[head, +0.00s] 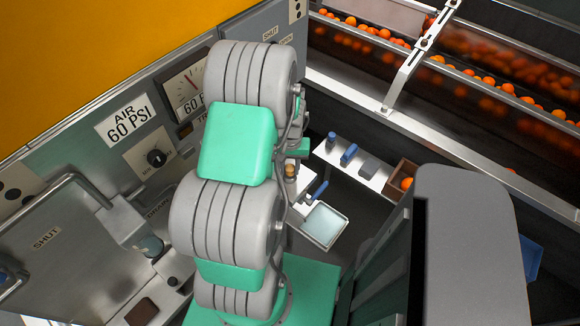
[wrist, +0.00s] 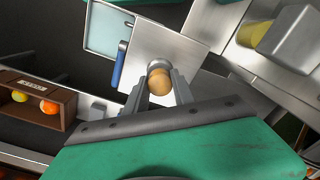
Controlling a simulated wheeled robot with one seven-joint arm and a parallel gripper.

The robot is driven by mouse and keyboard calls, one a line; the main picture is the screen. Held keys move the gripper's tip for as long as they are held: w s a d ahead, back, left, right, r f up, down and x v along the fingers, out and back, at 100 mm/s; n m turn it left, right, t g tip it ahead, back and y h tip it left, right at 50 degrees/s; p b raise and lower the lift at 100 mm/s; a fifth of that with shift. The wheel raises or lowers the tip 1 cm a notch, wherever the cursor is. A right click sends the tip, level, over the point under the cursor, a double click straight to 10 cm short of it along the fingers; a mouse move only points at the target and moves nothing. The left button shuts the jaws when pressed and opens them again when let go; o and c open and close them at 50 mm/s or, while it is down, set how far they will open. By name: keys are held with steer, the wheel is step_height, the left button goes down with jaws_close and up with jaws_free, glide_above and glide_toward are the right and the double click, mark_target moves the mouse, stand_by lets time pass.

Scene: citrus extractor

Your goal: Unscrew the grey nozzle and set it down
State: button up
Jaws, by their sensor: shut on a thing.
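In the wrist view, a small round piece with a tan, brass-like end (wrist: 159,82) and a grey rim behind it sits between the two fingers of my gripper (wrist: 160,90). My gripper is shut on this piece, over a pale metal plate (wrist: 185,45). I take the piece to be the nozzle, but only its rim looks grey. In the head view, a small tan top (head: 291,171) shows just right of my arm. My arm hides most of my gripper there. I cannot tell whether the piece is still seated.
A pale tray (head: 325,226) and a blue handle (head: 320,190) lie close by. A shelf (head: 337,153) holds blue items and a brown box of oranges (head: 401,180). The gauge panel (head: 125,127) stands left; orange-filled conveyors (head: 480,75) run at the back right.

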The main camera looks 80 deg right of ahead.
steer(key=shift+n, duration=0.9)
steer(key=shift+n, duration=1.7)
steer(key=o, duration=0.7)
steer(key=shift+o, duration=0.2)
steer(key=shift+m, duration=0.9)
steer(key=shift+m, duration=2.6)
